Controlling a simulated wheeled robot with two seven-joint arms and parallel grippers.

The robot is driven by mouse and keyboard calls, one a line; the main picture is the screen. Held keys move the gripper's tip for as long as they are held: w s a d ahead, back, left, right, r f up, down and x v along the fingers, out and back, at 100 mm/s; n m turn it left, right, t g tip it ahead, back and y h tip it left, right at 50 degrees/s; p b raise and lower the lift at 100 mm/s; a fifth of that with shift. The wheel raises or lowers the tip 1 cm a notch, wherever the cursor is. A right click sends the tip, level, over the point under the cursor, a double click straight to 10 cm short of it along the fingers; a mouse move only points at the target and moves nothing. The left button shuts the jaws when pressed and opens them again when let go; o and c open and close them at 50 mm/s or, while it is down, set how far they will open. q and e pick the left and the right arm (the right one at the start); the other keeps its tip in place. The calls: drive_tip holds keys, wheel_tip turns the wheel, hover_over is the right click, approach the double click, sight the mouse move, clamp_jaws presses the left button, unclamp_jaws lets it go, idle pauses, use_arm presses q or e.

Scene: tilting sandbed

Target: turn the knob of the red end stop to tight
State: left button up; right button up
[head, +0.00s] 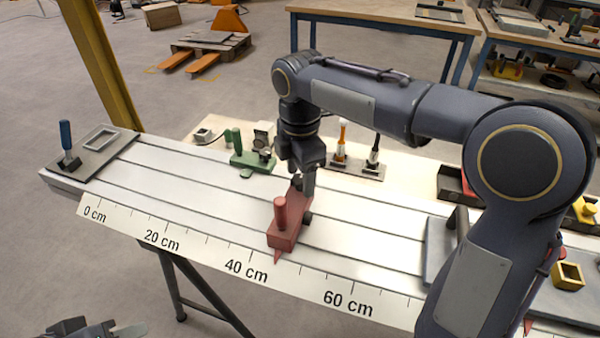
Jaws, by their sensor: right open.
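The red end stop (285,237) sits on the pale slotted bed, with its pointed tip at the scale a little past the 40 cm label. A red upright post (280,210) stands on its front part. A small dark round part shows at its right side, and I cannot tell whether this is the knob or how tight it is. My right gripper (304,192) points down at the rear of the red end stop, open, with its fingers partly hiding that end. Whether they touch it is unclear. My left gripper (88,330) shows only partly at the bottom left edge, away from the bed.
A green stop (250,158) stands behind the bed, close to my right arm. A blue-handled clamp (67,145) is at the bed's left end. A grey plate (438,245) lies to the right.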

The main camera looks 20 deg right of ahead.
drive_tip(key=c, duration=1)
